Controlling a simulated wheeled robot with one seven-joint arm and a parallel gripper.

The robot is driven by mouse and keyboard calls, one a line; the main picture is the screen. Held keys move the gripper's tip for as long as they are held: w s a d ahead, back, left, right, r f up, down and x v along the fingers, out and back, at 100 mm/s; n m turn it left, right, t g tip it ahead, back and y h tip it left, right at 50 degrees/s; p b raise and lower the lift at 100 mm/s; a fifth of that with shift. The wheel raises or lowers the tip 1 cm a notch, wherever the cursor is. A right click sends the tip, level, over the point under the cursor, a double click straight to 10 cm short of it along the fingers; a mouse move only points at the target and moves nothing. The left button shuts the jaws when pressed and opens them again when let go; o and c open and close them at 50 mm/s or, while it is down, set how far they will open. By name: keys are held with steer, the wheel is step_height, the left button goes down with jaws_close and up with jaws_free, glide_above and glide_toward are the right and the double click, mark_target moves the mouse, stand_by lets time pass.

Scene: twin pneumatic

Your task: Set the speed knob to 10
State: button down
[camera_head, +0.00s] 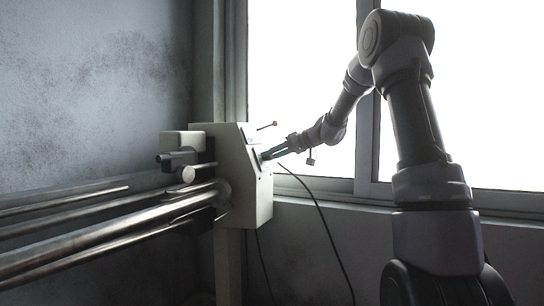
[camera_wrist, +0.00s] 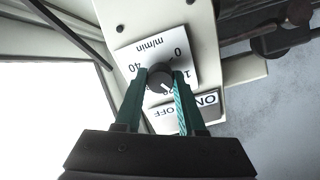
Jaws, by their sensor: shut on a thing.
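The speed knob (camera_wrist: 160,80) is a small dark round knob on a white dial label (camera_wrist: 138,53) marked m/min, with 0, 40 and partly covered numbers showing. My gripper (camera_wrist: 160,88) is shut on the knob, one green finger on each side of it. A light line shows on the knob face, but which number it points to cannot be told for sure. In the head view my gripper (camera_head: 272,153) reaches the right face of the pale machine box (camera_head: 207,133); the knob itself is too small to make out there.
An ON/OFF label (camera_wrist: 207,100) sits just beside the dial. Metal rails (camera_head: 110,235) run left from the box. A cable (camera_head: 325,225) hangs below, and a window stands behind.

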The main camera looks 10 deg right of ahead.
steer(key=n, duration=0.5)
steer(key=shift+n, duration=0.3)
steer(key=shift+f, duration=0.1)
stand_by(0.3)
steer(key=c, duration=0.5)
jaws_free()
steer(key=shift+d, duration=0.1)
steer(key=v, duration=1)
steer(key=shift+s+d, duration=0.25)
